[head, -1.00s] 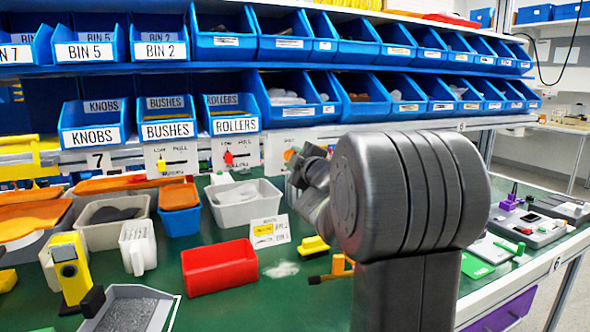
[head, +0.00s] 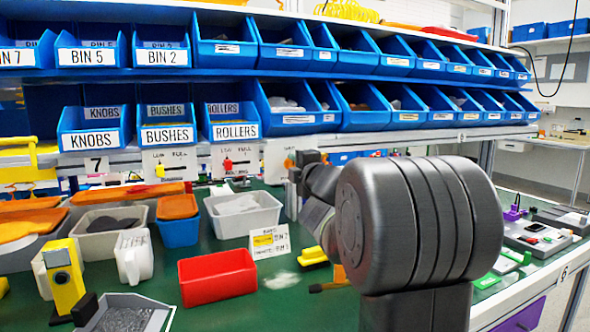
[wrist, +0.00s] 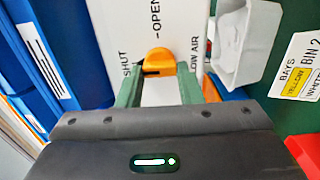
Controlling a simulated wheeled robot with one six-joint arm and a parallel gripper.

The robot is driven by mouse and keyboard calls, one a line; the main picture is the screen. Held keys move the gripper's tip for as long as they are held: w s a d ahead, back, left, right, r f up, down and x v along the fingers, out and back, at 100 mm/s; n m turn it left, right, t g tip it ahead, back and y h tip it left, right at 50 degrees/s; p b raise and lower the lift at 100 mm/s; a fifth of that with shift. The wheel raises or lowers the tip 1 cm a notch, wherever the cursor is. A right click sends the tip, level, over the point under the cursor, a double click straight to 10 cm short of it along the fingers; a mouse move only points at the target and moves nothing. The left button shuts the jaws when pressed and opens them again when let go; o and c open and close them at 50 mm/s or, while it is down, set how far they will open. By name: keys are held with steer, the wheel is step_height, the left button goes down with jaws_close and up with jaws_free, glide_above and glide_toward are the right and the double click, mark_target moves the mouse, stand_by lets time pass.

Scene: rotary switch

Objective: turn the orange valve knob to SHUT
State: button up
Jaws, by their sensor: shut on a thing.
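The orange valve knob (wrist: 158,60) is on a white panel (wrist: 150,30) in the wrist view. The panel is printed OPEN above the knob, SHUT to its left and LOW AIR to its right. A dark mark on the knob's lower left points left, to the side of the SHUT print. My gripper (wrist: 160,80) has its green fingers on either side of the knob and is shut on it. In the head view the knob (head: 289,162) shows small, beside my gripper (head: 302,168), whose dark wrist hides part of the panel.
Two plates with a yellow slider (head: 160,170) and a red slider (head: 228,164) hang to the left. Blue bins (head: 235,128) line the shelves above. A grey tray (head: 243,214), a red bin (head: 217,277) and a folded card (head: 270,241) stand on the green bench below.

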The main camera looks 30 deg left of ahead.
steer(key=o, duration=1)
steer(key=p+v, duration=0.2)
steer(key=v, duration=1.1)
steer(key=shift+s+d, duration=0.25)
steer(key=shift+s, duration=0.05)
steer(key=b+x, duration=0.2)
steer(key=x, duration=1.1)
steer(key=shift+w+a, duration=0.3)
steer(key=shift+d, duration=0.1)
